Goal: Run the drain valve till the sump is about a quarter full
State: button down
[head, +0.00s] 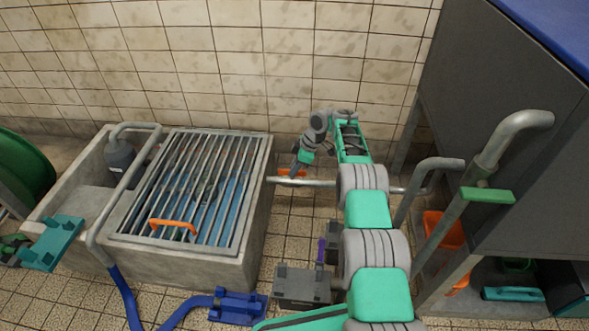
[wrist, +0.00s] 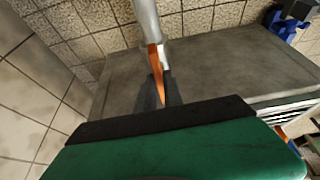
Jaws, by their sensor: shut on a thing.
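The concrete sump (head: 255,225) stands at left in the head view, under a grey bar grate (head: 266,150). Blue water (head: 226,188) shows between the bars; its depth is hard to judge. A grey pipe (head: 325,183) runs from the right to the sump's right wall. The drain valve's orange lever (head: 285,173) is on this pipe, near the wall. My gripper (head: 294,172) reaches down to it. In the wrist view, the dark fingers are shut on the orange lever (wrist: 155,62), below the pale pipe (wrist: 147,18). The fingers hide part of the lever.
An orange handle (head: 173,226) lies on the grate. A grey pump (head: 119,155) with a bent pipe stands in the left basin. A dark cabinet (head: 495,130) and upright pipes (head: 437,255) crowd the right.

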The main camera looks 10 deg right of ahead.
jog(key=shift+s+a, duration=0.1)
jog(key=c, duration=1.5)
grip_release()
jog(key=p+v, duration=0.3)
jog(key=v, duration=0.4)
jog(key=shift+d+r+p, duration=0.25)
jog(key=shift+r+p, duration=0.05)
jog(key=shift+p, duration=0.1)
jog(key=shift+r, duration=0.1)
